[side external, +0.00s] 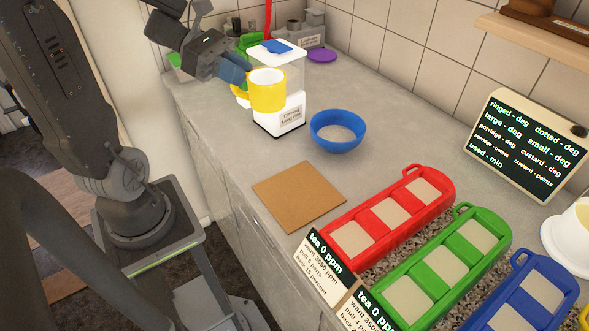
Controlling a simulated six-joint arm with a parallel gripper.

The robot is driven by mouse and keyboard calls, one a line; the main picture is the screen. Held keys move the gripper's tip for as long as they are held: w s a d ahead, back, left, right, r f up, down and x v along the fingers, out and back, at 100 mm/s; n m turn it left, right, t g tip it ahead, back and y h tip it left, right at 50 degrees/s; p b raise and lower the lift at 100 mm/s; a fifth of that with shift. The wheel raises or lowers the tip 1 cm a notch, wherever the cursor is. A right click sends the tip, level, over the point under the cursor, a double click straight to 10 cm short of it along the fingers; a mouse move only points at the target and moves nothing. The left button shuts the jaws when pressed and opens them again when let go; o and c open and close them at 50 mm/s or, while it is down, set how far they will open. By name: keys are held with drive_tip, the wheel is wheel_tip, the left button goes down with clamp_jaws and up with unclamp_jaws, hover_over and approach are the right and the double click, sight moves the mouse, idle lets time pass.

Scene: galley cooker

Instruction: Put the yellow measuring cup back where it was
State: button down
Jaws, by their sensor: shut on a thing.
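The yellow measuring cup (267,91) is upright and raised in front of a white dispenser with a clear top. My gripper (243,80) is shut on the cup at its left side, by the handle. The cup hides part of the dispenser behind it. I cannot tell from this view how far the cup is from the dispenser. What is inside the cup is hidden.
The labelled dispenser (290,112) stands beside a blue bowl (337,145). A brown square board (298,195) lies nearer. Red (440,184), green (480,228) and blue (548,262) sectioned trays fill the right front. A chalkboard (527,140) leans at the wall. Grey counter is bare around the board.

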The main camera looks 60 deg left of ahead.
drive_tip(key=s+f+m+g+h, duration=0.1)
drive_tip(key=s+f+m+g, duration=0.1)
drive_tip(key=s+f, duration=0.2)
drive_tip(key=shift+g, duration=0.4)
drive_tip(key=shift+w+d+f, duration=0.75)
drive_tip(key=shift+d+f, duration=0.85)
drive_tip(key=shift+f, duration=0.25)
drive_tip(key=shift+w+d+f, duration=0.75)
drive_tip(key=shift+d+f, duration=0.9)
drive_tip(key=shift+f, duration=0.2)
drive_tip(key=shift+w+d+f, duration=0.75)
drive_tip(key=shift+d+f, duration=0.85)
drive_tip(key=shift+f, duration=0.25)
drive_tip(key=shift+m, duration=0.3)
drive_tip(key=c, duration=1.1)
unclamp_jaws()
